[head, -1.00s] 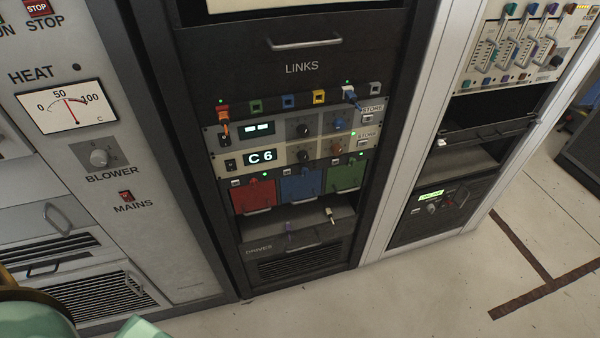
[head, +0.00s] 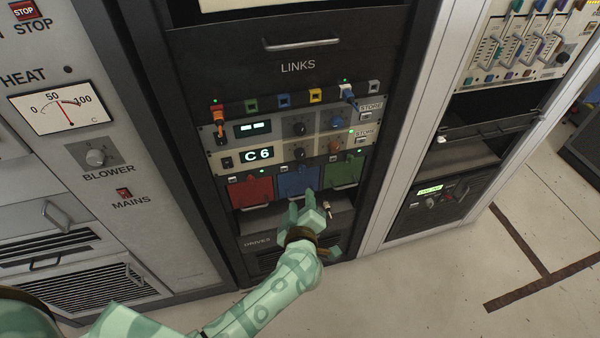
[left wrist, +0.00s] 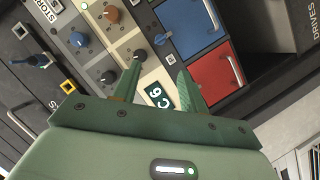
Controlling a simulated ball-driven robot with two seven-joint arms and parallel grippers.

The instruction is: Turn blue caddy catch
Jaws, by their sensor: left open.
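The blue caddy (head: 298,181) sits between a red caddy (head: 251,191) and a green caddy (head: 343,171) in the LINKS rack. Its small blue catch (head: 305,168) is at the caddy's upper edge. In the left wrist view the blue caddy (left wrist: 188,30) is at the top, with the blue catch (left wrist: 160,39) beside it. My left gripper (head: 302,202) is open and empty, in front of the blue caddy's lower part in the head view. In the left wrist view its fingers (left wrist: 160,68) point toward the catch, seemingly still apart from it. My right gripper is not in view.
Above the caddies are two panels with knobs and a C6 display (head: 257,154), then a row of coloured sockets (head: 283,100). The HEAT cabinet (head: 95,150) stands left.

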